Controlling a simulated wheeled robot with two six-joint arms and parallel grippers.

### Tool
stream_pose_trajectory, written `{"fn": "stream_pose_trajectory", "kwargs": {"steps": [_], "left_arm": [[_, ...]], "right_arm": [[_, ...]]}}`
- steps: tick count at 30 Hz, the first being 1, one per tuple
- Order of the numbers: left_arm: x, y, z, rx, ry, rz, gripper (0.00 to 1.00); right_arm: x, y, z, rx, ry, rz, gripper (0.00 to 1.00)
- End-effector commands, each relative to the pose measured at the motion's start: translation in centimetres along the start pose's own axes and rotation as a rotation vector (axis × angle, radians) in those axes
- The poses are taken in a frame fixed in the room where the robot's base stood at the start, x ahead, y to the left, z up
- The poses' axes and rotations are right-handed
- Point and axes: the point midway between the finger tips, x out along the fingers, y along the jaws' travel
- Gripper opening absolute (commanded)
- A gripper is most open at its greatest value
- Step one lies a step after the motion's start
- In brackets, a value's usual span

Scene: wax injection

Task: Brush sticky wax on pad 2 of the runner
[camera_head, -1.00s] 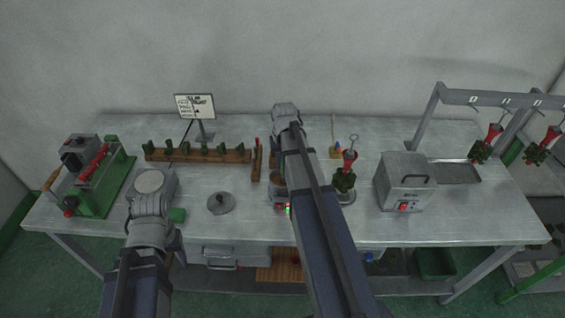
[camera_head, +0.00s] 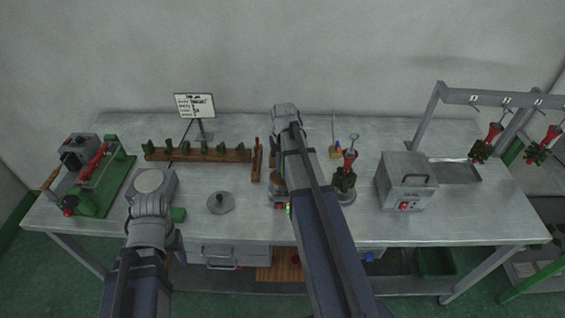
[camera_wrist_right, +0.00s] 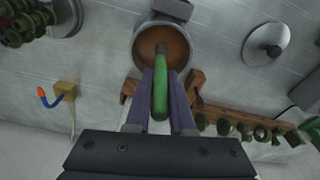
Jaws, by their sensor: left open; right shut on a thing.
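In the right wrist view my right gripper (camera_wrist_right: 160,100) is shut on the green handle of a brush (camera_wrist_right: 160,97). The brush's dark tip is over or in the brown wax of a round metal pot (camera_wrist_right: 142,30); I cannot tell how deep. In the head view my right arm covers most of the pot. The runner (camera_head: 345,181), green parts below a red cup with a hook, stands upright on a round base right of that arm. Its green parts also show in the right wrist view (camera_wrist_right: 28,24). Pad 2 cannot be made out. My left gripper's fingers are hidden.
A wooden rack (camera_head: 205,155) holds several green pieces. A grey lid (camera_head: 220,203) lies left of the pot. A grey box machine (camera_head: 404,181) stands right of the runner. Red-and-green trees hang from a rail (camera_head: 505,100). A green machine (camera_head: 95,190) is at far left.

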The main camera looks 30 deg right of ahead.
Motion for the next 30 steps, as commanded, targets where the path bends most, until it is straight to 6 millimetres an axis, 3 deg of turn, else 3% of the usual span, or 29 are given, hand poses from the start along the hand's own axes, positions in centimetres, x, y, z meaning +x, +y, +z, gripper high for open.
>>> {"fn": "stream_pose_trajectory", "kwargs": {"steps": [30], "left_arm": [[0.77,0.07,-0.05,0.0,0.0,0.0,0.61]], "right_arm": [[0.77,0.0,0.1,0.0,0.0,0.0,0.0]]}}
